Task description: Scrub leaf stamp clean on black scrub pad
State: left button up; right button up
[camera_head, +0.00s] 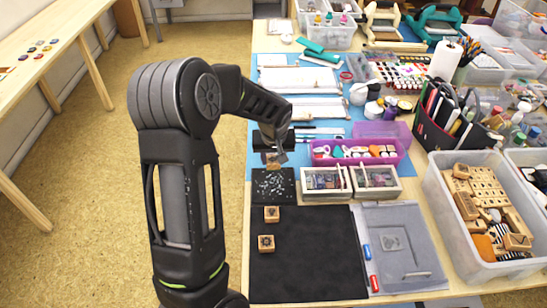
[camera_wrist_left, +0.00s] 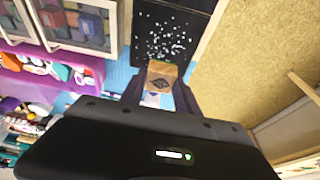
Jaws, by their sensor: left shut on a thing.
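My left gripper (camera_head: 273,154) is shut on a small wooden stamp block, the leaf stamp (camera_wrist_left: 162,76). The block shows a dark leaf-like mark on its face. In the head view the stamp is at the back edge of the black scrub pad (camera_head: 289,197), small and partly hidden by the gripper. The pad is a dark square with white specks. It also shows above the stamp in the left wrist view (camera_wrist_left: 199,52). I cannot tell whether the stamp touches the pad. My right gripper is not in view.
Two wooden stamps (camera_head: 271,214) (camera_head: 266,243) sit on the large black mat (camera_head: 315,265) in front of the pad. Framed inkpad boxes (camera_head: 326,195) and a purple tray (camera_head: 355,161) stand right of the pad. The mat's right part is clear.

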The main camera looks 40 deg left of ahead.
aim_at(274, 169)
pick_arm(q)
jog(key=shift+f+b, duration=1.3)
jog(key=shift+f, duration=1.15)
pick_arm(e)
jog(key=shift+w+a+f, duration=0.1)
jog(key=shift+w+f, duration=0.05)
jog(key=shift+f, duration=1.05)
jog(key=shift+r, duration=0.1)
